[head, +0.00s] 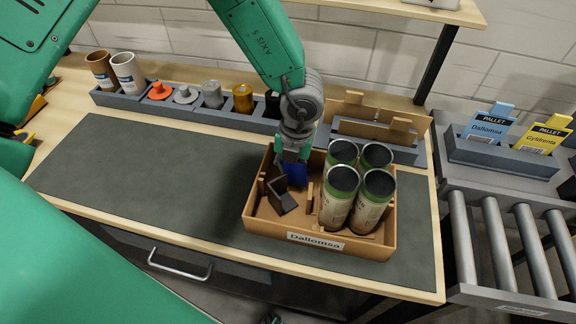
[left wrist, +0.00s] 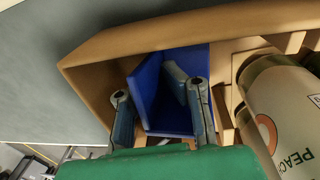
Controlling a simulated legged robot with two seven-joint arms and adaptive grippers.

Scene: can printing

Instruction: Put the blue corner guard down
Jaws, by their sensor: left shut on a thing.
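My left gripper (head: 292,157) reaches down into the back left part of an open cardboard box (head: 262,232) labelled Dallomsa. It is shut on the blue corner guard (head: 296,174), which is inside the box's outline, partly hidden by the gripper. In the left wrist view, the blue guard (left wrist: 147,82) shows as two angled faces around the fingers of my left gripper (left wrist: 160,108), close to the box wall (left wrist: 95,62). Whether the guard touches the box floor cannot be told. My right gripper is not in view.
Several green-and-cream cans (head: 341,190) stand in the box's right part. A dark angled piece (head: 282,198) is just in front of the blue guard. A grey rack (head: 186,97) lies behind the mat (head: 140,180); rollers (head: 498,240) are at right. The mat's left is clear.

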